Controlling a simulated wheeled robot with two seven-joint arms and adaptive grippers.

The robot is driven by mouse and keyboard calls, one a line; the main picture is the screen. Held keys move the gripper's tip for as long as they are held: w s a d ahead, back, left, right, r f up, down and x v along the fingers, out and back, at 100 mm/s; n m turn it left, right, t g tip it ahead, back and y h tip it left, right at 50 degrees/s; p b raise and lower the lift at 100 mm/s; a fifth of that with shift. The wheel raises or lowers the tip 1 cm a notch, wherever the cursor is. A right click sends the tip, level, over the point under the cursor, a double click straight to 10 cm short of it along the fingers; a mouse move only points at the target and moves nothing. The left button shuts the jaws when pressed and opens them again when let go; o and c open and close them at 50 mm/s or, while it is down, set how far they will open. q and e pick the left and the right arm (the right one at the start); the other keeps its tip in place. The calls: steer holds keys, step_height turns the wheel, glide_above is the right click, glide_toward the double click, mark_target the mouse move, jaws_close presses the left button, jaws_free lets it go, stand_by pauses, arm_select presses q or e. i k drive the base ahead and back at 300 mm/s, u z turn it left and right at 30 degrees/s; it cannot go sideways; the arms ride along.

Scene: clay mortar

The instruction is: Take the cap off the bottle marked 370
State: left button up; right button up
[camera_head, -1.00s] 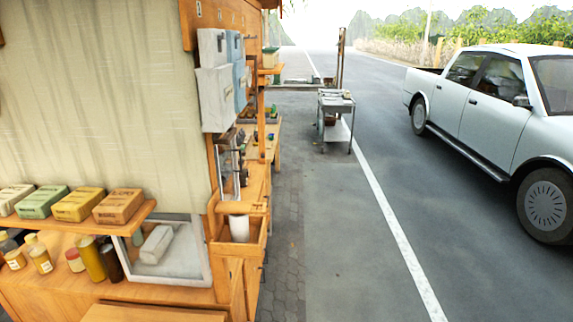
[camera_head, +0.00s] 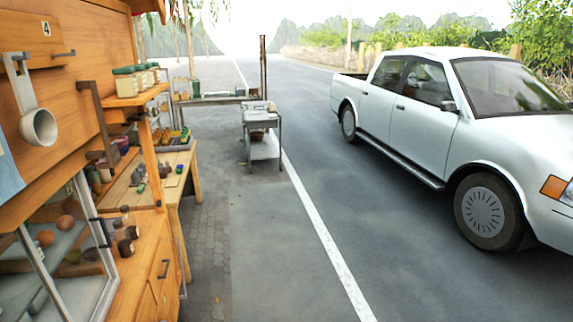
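No bottle with a readable 370 mark shows in the head view. Several small dark bottles or jars (camera_head: 126,240) stand on the wooden counter at the lower left, too small to read. Several green-capped containers (camera_head: 125,82) sit on a small shelf above. Neither of my grippers is in view.
A wooden stall (camera_head: 75,110) with a glass-fronted case (camera_head: 60,262) fills the left. A wooden side table (camera_head: 182,165) with small items stands beyond it. A grey cart (camera_head: 262,118) stands on the pavement. A white pickup truck (camera_head: 425,125) is at right. The pavement between is clear.

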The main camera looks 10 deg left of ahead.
mark_target(128, 220)
steer(key=i, duration=3.75)
steer(key=u, duration=3.25)
